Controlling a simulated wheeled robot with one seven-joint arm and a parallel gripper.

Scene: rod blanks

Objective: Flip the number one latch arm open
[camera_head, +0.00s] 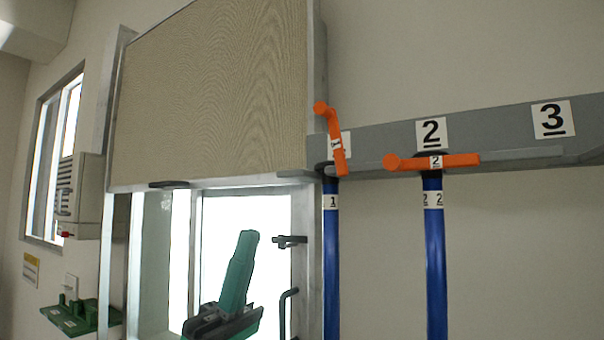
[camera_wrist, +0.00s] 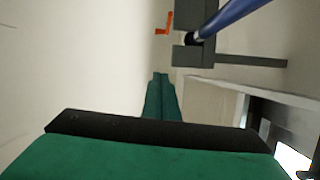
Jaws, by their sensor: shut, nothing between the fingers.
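The number one latch arm (camera_head: 338,155) is orange with a rounded knob at its upper end. It stands steeply, leaning a little left, at the left end of the grey rail (camera_head: 378,142). The blue rod labelled 1 (camera_head: 331,260) hangs below it. My gripper (camera_head: 248,236) is teal, low and left of that latch arm, pointing up and apart from it. In the wrist view its fingers (camera_wrist: 160,76) are together and empty. An orange latch piece (camera_wrist: 165,24) shows beyond them, its number unreadable.
The number two latch arm (camera_head: 445,161) lies level across the rail above another blue rod (camera_head: 435,260). A wood-patterned panel (camera_head: 215,90) in a metal frame stands left of the latches. A green holder (camera_head: 75,318) is at lower left. Open wall lies right of the rods.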

